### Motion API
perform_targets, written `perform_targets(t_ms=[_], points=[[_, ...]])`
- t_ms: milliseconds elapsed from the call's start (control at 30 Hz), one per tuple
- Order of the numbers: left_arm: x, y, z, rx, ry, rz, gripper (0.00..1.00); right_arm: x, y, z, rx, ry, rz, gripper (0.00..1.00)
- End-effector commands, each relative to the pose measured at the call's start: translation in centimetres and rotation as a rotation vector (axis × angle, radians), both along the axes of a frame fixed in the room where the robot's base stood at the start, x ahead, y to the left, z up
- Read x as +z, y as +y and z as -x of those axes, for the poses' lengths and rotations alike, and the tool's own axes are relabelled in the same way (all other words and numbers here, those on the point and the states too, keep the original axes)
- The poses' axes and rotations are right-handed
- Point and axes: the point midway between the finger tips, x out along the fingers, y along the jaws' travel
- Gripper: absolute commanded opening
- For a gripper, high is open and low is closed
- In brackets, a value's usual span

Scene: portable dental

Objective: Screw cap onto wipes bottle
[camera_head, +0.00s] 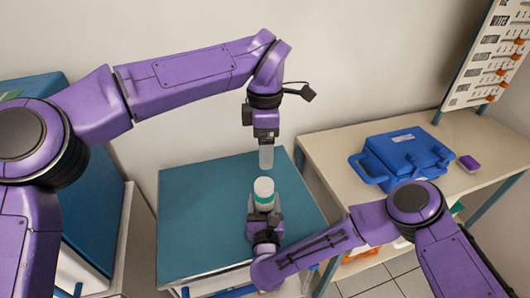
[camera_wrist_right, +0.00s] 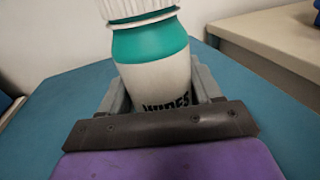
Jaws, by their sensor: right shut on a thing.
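The wipes bottle (camera_head: 264,199) is white with a teal band, and it also shows in the right wrist view (camera_wrist_right: 156,80) with "WIPES" lettering partly hidden. A white ribbed cap (camera_wrist_right: 135,8) sits on its top, cut off by the frame edge; I cannot tell how tightly it is on. The cap also shows in the head view (camera_head: 264,185). My right gripper (camera_head: 264,211) is shut around the bottle's lower body. My left gripper (camera_head: 266,157) points down just above the cap, with a small gap; its fingers overlap, so their opening is unclear.
A teal-topped table (camera_head: 195,215) lies beneath both grippers and is mostly clear. A beige counter (camera_head: 460,140) at the right holds a blue case (camera_head: 405,155) and a small purple item (camera_head: 468,163). A rack board (camera_head: 490,65) stands at the back right.

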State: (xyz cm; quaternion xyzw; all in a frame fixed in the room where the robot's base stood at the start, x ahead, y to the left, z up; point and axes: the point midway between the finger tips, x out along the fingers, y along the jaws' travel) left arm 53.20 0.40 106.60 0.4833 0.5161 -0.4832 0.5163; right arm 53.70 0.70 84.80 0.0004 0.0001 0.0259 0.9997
Motion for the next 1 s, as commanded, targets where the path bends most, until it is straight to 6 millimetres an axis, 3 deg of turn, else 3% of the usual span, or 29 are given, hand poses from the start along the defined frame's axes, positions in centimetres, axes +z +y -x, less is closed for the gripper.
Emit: perform_targets(t_ms=[167, 200, 267, 300, 667, 1000], points=[[0.0, 0.0, 0.0, 0.000, 0.000, 0.000, 0.82, 0.0, 0.0, 0.0, 0.000, -0.001, 0.000, 0.00], [0.0, 0.0, 0.0, 0.000, 0.000, 0.000, 0.82, 0.0, 0.0, 0.0, 0.000, -0.001, 0.000, 0.70], [0.0, 0.0, 0.0, 0.000, 0.000, 0.000, 0.82, 0.0, 0.0, 0.0, 0.000, -0.001, 0.000, 0.90], [0.0, 0.0, 0.0, 0.000, 0.000, 0.000, 0.82, 0.0, 0.0, 0.0, 0.000, -0.001, 0.000, 0.93], [-0.4, 0.0, 0.0, 0.001, 0.000, 0.000, 0.82, -0.1, 0.1, 0.9, 0.003, -0.001, -0.001, 0.93], [-2.2, 0.0, 0.0, 0.001, 0.000, 0.000, 0.82, -0.2, -0.3, 7.9, 0.007, -0.001, 0.000, 0.93]])
